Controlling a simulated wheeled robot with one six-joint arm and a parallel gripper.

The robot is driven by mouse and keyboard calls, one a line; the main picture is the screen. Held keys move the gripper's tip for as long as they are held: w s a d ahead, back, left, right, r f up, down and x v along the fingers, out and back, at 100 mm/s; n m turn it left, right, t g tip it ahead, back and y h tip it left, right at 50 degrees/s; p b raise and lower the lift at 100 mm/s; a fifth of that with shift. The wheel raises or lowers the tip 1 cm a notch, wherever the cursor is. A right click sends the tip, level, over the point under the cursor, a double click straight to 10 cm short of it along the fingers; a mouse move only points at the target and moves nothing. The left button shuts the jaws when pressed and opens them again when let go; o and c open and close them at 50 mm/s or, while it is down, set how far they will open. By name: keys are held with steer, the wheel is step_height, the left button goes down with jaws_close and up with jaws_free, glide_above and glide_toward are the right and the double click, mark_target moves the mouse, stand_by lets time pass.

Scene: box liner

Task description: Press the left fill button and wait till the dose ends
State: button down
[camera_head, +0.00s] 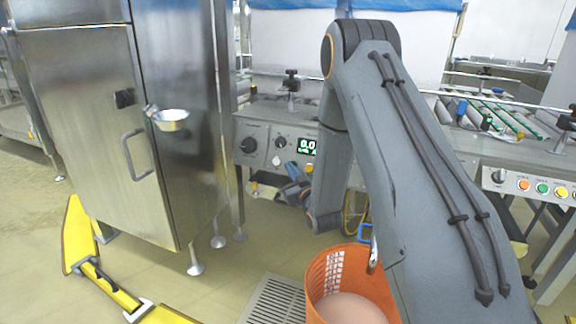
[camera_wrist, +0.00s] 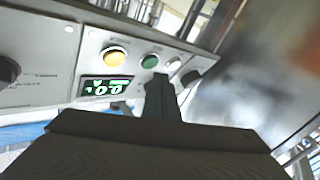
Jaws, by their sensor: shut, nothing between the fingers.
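A grey control panel (camera_head: 262,127) at the machine's front carries dark knobs and a lit green display (camera_head: 306,146) reading about 0.0. The display (camera_wrist: 105,87) also shows in the wrist view, with a yellow round button (camera_wrist: 115,57) and a green round button (camera_wrist: 150,61) near it. I cannot tell which control is the left fill button. My gripper (camera_wrist: 160,82) is shut and empty, its tip in front of the panel close to the green button. The tip hides part of the panel, and contact cannot be made out. In the head view my arm covers the panel's right part.
A tall steel cabinet (camera_head: 85,110) stands to the left. An orange basket (camera_head: 330,270) stands on the floor below my arm, beside a floor grate (camera_head: 275,300). Another button panel (camera_head: 540,187) and a roller conveyor are at the right.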

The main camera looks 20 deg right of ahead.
steer(key=shift+w, duration=0.1)
steer(key=shift+w+d+f, duration=0.2)
steer(key=shift+w+d, duration=0.05)
steer(key=shift+w+d+f, duration=0.15)
steer(key=shift+w+d, duration=0.05)
steer(key=shift+w, duration=0.1)
stand_by(0.9)
stand_by(0.4)
steer(key=shift+s+a+r+p, duration=0.25)
steer(key=shift+s+a+p, duration=0.15)
steer(key=shift+s, duration=0.2)
steer(key=shift+s+a, duration=0.1)
steer(key=s+a+p, duration=0.1)
steer(key=s+r+p, duration=0.1)
steer(key=s+a+p, duration=0.1)
steer(key=shift+s+a+r, duration=0.3)
steer(key=shift+r, duration=0.05)
steer(key=shift+a, duration=0.1)
